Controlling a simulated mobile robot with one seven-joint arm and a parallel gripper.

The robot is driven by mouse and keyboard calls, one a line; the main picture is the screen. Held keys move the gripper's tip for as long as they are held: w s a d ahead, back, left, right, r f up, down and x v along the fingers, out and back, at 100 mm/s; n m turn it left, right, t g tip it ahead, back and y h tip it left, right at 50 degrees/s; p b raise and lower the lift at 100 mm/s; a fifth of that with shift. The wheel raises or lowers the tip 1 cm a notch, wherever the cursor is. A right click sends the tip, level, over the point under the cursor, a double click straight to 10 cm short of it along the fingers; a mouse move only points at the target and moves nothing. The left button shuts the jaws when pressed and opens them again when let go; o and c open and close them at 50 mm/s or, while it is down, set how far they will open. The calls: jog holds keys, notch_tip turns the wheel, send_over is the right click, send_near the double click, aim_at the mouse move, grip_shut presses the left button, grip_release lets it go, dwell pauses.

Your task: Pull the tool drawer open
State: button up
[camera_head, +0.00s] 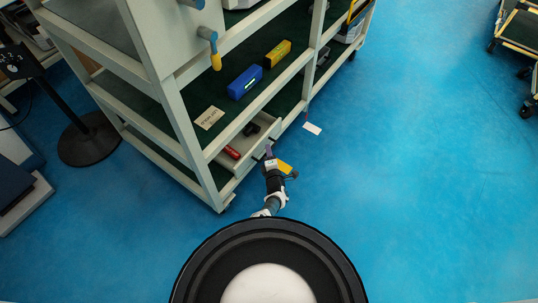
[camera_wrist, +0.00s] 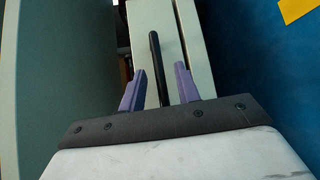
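The tool drawer (camera_head: 262,146) is a pale drawer low in the rack. It stands partly out, and its inside shows a red item (camera_head: 232,152) and a black item (camera_head: 251,129). My gripper (camera_head: 269,152) is at the drawer's front face. In the wrist view, the pale drawer front (camera_wrist: 178,28) carries a black bar handle (camera_wrist: 155,55). My gripper's two purple fingers (camera_wrist: 160,88) stand on either side of the handle, with gaps showing on both sides. The gripper looks open. Whether a finger touches the handle is hard to tell.
A white card (camera_head: 312,128) lies on the blue floor. A black round-based stand (camera_head: 90,140) is at left.

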jog(key=shift+b+x, duration=0.35)
jog(key=shift+x, duration=0.55)
grip_shut()
